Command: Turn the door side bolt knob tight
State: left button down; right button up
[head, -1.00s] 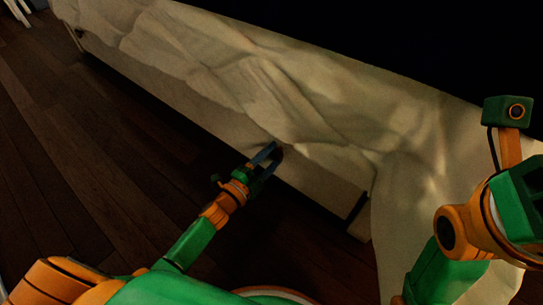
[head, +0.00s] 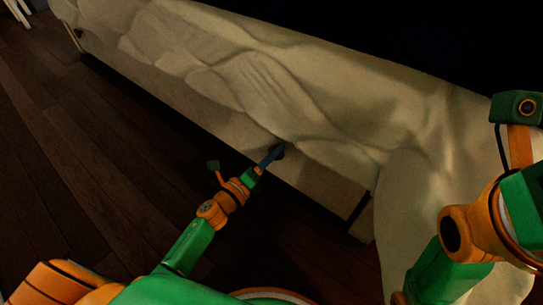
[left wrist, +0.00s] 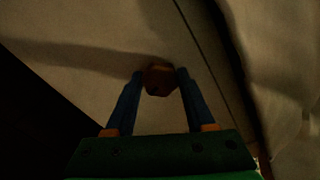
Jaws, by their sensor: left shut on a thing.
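The bolt knob is a small, dark reddish-brown round knob (left wrist: 159,81) on the pale side panel of the bed. In the head view the knob (head: 279,152) is a dark spot just under the edge of the cloth, partly hidden by my fingers. My left gripper (left wrist: 161,76) is shut on the knob, with one blue fingertip on each side of it. In the head view the left gripper (head: 276,153) reaches up to the panel, its fingers seen edge-on as one blue bar. My right arm shows at the right edge, but its fingers are out of sight.
A rumpled pale cover (head: 240,80) drapes over the bed and hangs close above the knob. The pale side panel (head: 320,180) ends near a dark slot at its lower right. The dark wooden floor (head: 80,190) is clear at the left.

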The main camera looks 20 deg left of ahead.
pick_arm(q)
jog(key=shift+m, duration=0.9)
jog(key=shift+c, duration=1.4)
grip_release()
jog(key=p+v, duration=0.1)
jog(key=v, duration=0.6)
jog(key=shift+p, duration=0.35)
